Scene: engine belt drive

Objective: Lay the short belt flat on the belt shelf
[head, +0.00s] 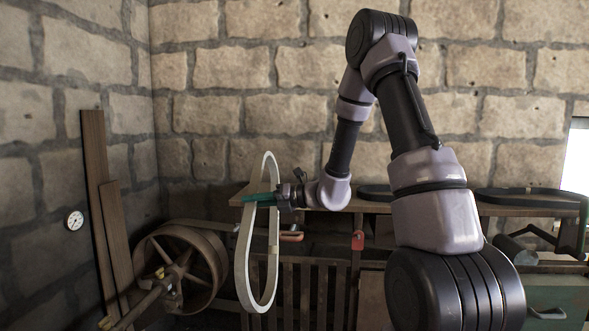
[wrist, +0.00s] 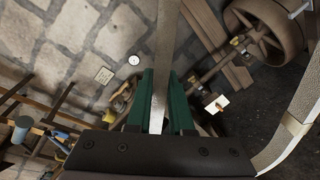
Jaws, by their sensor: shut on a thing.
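A pale cream belt loop (head: 243,262) hangs upright in my gripper, its long axis vertical. My gripper (head: 262,197) has green fingers and is shut on one strand of the belt near its upper part. In the wrist view the strand (wrist: 166,40) runs between the green fingers, and another part of the loop (wrist: 295,122) curves at right. The wooden belt shelf (head: 520,211) runs along the back wall. The gripper and belt are in front of its left end, with the lower loop hanging below shelf level. My arm hides part of the shelf.
Dark belts lie on the shelf, one in the middle (head: 376,193) and one at right (head: 500,192). A large spoked wheel (head: 190,262) and leaning boards (head: 95,170) stand at left. A slatted wooden rack (head: 312,290) is below the shelf.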

